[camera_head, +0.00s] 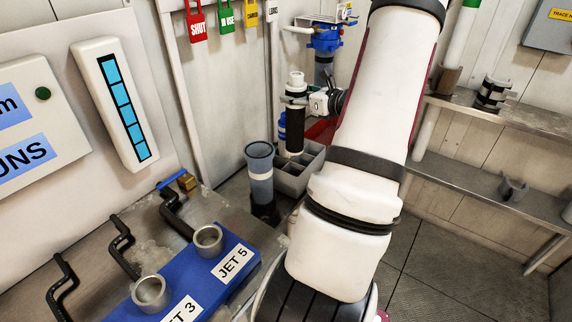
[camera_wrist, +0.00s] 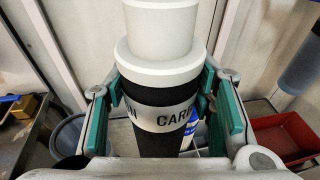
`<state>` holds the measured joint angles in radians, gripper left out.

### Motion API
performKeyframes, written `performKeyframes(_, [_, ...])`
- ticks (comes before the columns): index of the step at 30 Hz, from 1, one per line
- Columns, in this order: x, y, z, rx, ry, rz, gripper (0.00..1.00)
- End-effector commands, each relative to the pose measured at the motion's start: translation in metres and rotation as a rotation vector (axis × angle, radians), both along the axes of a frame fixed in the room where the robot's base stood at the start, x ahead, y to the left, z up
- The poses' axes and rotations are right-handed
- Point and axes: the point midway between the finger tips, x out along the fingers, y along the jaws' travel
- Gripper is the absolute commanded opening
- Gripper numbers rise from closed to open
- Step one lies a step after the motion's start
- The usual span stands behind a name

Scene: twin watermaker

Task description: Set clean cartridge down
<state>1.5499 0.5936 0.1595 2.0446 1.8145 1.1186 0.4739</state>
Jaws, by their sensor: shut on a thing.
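The clean cartridge (camera_head: 295,128) is a black cylinder with a white stepped top and a pale lettered band. It stands about upright in my gripper (camera_head: 318,103). In the wrist view the cartridge (camera_wrist: 160,95) fills the middle, and the teal pads of my gripper (camera_wrist: 162,84) close on it from both sides. Only part of the band's lettering shows. In the head view its lower end is at the back of a grey divided crate (camera_head: 288,182). I cannot tell whether it touches the crate or hangs above it.
A clear grey-blue cylinder (camera_head: 260,175) stands left of the crate. A red bin (camera_wrist: 283,138) lies to the right in the wrist view. A blue-headed filter housing (camera_head: 325,38) hangs on the wall behind. A bench with a blue jet block (camera_head: 222,262) is at front left; shelves (camera_head: 500,112) are at right.

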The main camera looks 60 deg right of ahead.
Motion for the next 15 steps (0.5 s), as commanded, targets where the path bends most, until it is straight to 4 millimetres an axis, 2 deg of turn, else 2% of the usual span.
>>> performKeyframes(5, [0.0, 0.0, -0.032, 0.007, -0.001, -0.001, 0.0])
performKeyframes(15, [0.001, 0.0, -0.112, 0.006, -0.003, 0.0, 0.0])
